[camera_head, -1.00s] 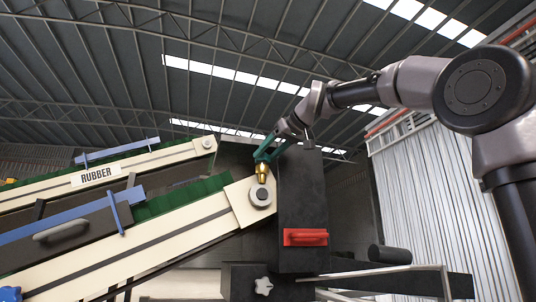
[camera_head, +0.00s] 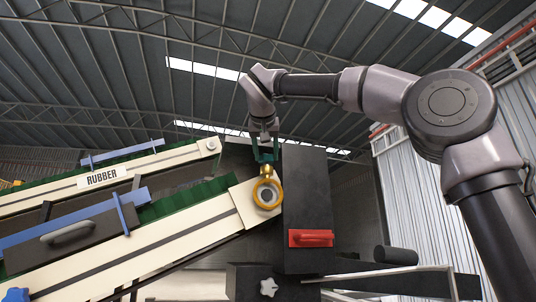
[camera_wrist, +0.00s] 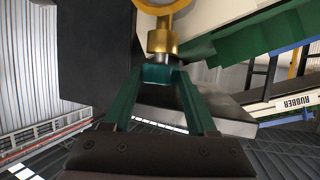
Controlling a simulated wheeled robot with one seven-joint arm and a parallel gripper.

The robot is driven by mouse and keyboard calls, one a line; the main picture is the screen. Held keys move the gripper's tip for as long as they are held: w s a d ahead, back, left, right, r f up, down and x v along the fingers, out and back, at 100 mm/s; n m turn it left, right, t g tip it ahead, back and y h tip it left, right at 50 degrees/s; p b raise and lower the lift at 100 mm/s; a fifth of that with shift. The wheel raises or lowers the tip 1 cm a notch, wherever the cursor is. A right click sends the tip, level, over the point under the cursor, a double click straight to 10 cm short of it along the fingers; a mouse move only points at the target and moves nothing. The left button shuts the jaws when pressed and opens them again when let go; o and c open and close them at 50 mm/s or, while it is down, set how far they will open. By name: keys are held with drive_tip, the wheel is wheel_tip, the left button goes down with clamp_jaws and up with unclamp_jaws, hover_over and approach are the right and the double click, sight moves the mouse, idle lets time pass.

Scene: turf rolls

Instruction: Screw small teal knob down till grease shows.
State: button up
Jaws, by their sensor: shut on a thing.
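My gripper (camera_head: 265,152) points straight down above the belt's roller end, its green fingers shut on the small teal knob (camera_wrist: 164,75). The knob sits on top of a brass cup (camera_wrist: 162,40), with a thin grey neck between them. The cup (camera_head: 265,174) stands upright over the round grey hub (camera_head: 267,194) on the cream side plate. In the head view my fingers mostly hide the knob.
A tall black box (camera_head: 307,190) with a red handle (camera_head: 311,238) stands close to the right of the cup. Sloping cream conveyor rails (camera_head: 150,252) with green turf (camera_head: 185,202) lie left. The space above is open.

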drive_tip(key=shift+a+f+m+h, duration=0.15)
drive_tip(key=shift+a+m+h, duration=0.1)
drive_tip(key=shift+m+h, duration=0.35)
drive_tip(key=shift+h, duration=0.3)
drive_tip(key=o, duration=1.4)
drive_tip(key=shift+c, duration=0.2)
drive_tip(key=v, duration=1)
drive_tip(key=shift+s+r, duration=0.3)
drive_tip(key=shift+r, duration=0.05)
